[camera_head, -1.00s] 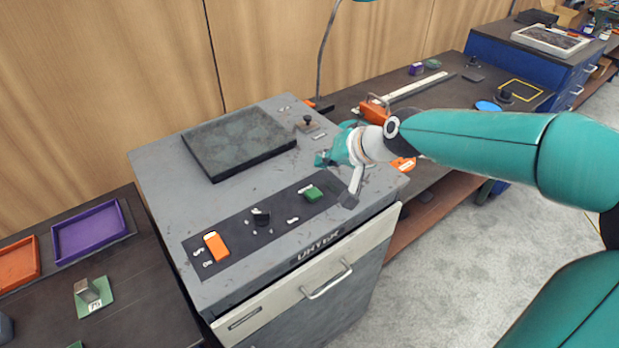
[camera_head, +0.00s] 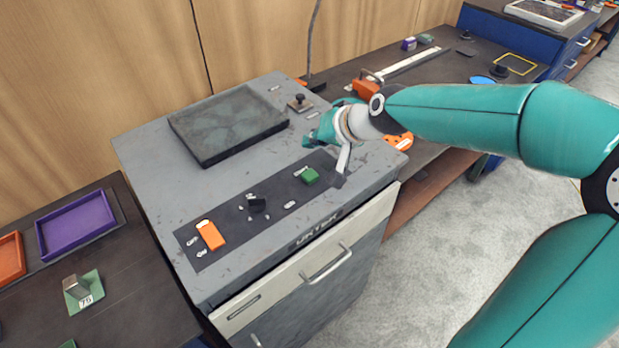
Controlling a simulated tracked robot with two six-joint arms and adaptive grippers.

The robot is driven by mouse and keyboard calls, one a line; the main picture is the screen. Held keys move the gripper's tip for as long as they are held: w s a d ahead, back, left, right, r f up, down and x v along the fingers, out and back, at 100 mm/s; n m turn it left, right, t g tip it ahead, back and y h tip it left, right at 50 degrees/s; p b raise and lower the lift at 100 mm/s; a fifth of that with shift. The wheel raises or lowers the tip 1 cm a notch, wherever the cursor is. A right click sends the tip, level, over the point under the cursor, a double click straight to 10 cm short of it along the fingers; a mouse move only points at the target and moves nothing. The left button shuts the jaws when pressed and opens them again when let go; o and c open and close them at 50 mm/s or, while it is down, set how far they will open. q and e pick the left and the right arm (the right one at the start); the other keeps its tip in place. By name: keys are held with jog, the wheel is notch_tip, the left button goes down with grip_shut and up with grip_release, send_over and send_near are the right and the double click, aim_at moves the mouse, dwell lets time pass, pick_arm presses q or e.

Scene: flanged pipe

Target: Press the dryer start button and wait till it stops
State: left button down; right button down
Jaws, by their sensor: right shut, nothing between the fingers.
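The dryer (camera_head: 140,150) is a grey cabinet with a dark control strip (camera_head: 228,212) along its front top edge. A green button (camera_head: 307,175) sits at the strip's right end. An orange switch (camera_head: 210,234) sits at its left end, with a black knob (camera_head: 257,204) between them. My right gripper (camera_head: 339,180) is shut and empty, pointing down just right of the green button, apart from it in the picture. Whether its tips touch the panel I cannot tell. My left gripper is not in view.
A dark square plate (camera_head: 229,124) and a small black-knobbed piece (camera_head: 299,103) are on the dryer top. A bench (camera_head: 440,80) with tools runs behind my right arm.

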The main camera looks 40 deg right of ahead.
jog(key=b, duration=0.4)
send_over(306, 171)
jog(key=s, duration=0.2)
notch_tip(306, 171, down, 6)
jog(key=shift+d+r, duration=0.15)
jog(key=shift+r, duration=0.1)
jog(key=shift+f+b, duration=0.6)
jog(key=shift+f+b, duration=0.35)
jog(key=shift+b, duration=0.05)
jog(key=shift+f+b, duration=0.5)
dwell(0.7)
jog(key=shift+r, duration=0.15)
jog(key=shift+r+p, duration=0.8)
